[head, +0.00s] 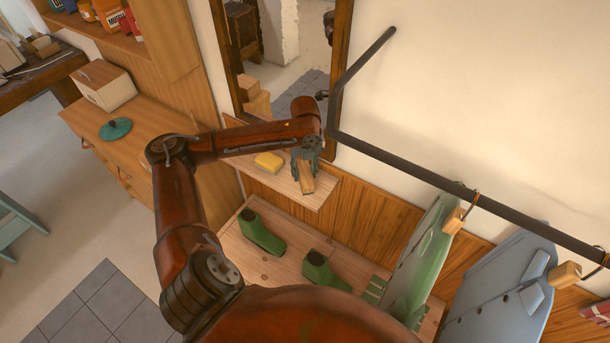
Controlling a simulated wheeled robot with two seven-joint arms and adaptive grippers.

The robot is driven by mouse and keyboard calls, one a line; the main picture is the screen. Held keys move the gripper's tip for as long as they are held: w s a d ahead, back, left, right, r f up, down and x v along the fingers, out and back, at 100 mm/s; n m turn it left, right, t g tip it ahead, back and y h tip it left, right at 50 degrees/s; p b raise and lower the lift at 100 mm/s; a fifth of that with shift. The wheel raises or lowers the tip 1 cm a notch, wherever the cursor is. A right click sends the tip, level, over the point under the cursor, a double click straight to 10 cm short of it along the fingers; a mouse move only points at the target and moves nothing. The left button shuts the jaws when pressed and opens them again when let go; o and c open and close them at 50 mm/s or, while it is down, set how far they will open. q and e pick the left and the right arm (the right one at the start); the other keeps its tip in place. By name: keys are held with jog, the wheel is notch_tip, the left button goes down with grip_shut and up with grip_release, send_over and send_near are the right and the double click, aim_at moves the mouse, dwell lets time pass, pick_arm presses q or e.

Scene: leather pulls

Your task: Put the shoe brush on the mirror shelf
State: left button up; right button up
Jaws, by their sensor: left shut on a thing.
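The shoe brush (307,183) is a wooden block held at the right part of the mirror shelf (318,200). My left gripper (304,168) is shut on the brush, with its fingers pointing down over the shelf. I cannot tell whether the brush touches the shelf or hangs just above it. The shelf is a light wooden board below the tall wood-framed mirror (290,55). A yellow sponge-like block (269,162) lies on the shelf, left of the brush. My right gripper is not in view.
A dark rail (420,172) with green (420,255) and grey-blue (505,290) garments runs to the right. Green boots (262,232) stand on a wooden bench (285,265) below the shelf. A cabinet (140,125) with a box (104,85) and a teal lidded object (115,129) stands left.

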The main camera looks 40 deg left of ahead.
aim_at(307, 172)
pick_arm(q)
jog(key=w+f, duration=0.1)
jog(key=f, duration=0.1)
jog(key=w+a+f, duration=0.2)
jog(key=w+f, duration=0.1)
jog(key=shift+f, duration=0.3)
jog(key=shift+f+p, duration=0.65)
jog(key=shift+f, duration=0.95)
jog(key=shift+f, duration=0.1)
jog(key=o, duration=0.9)
jog(key=shift+o, duration=0.6)
notch_tip(307, 172, up, 12)
jog(key=shift+w+r+b, duration=0.1)
jog(key=shift+r+b, duration=0.05)
jog(key=shift+b, duration=0.65)
